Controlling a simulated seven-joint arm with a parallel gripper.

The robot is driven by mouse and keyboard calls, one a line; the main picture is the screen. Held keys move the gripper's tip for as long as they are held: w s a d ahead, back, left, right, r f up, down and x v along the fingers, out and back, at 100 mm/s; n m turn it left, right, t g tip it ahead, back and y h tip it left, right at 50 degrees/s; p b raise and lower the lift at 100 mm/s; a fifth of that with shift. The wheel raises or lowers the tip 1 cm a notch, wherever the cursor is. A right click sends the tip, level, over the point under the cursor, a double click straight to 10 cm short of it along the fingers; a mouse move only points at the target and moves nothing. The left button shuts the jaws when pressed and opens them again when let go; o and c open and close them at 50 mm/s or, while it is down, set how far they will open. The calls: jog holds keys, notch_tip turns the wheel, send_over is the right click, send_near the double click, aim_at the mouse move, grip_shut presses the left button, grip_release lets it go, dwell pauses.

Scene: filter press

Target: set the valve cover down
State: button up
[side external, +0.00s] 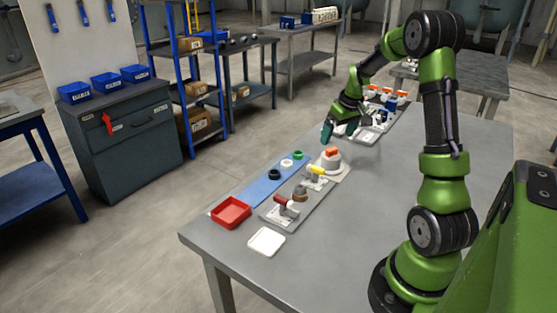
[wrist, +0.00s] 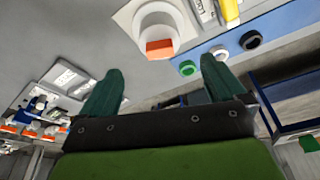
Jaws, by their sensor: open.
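A white round piece with an orange block on it, which may be the valve cover (side external: 331,160), sits on a pale square base (wrist: 127,17) on the table. It also shows at the top of the wrist view (wrist: 158,24), with the orange block towards my gripper. My gripper (side external: 340,130) is open, its two teal fingers apart with nothing between them. It is above the table, behind the white piece in the side view and clear of it.
A blue strip (side external: 262,184) carries black, white and green rings. Beside it is a grey plate (side external: 272,212) with red-handled and yellow-handled fittings. A red tray (side external: 231,212) and a white tray (side external: 266,242) are near the front edge. Orange-topped parts (side external: 386,94) stand farther back.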

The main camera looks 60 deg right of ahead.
jog(key=a+r+t, duration=0.1)
jog(key=a+r, duration=0.5)
jog(key=a, duration=0.4)
jog(key=a+r+t, duration=0.1)
jog(key=a+r, duration=0.4)
jog(key=a, duration=0.5)
jog(key=s+a+t+y, duration=0.1)
jog(key=s+a, duration=0.4)
jog(key=a, duration=0.2)
jog(key=s+a+r+t+y, duration=0.1)
jog(key=s+a+y, duration=0.1)
jog(key=s+a, duration=0.3)
jog(key=a, duration=0.3)
jog(key=shift+a+r, duration=0.25)
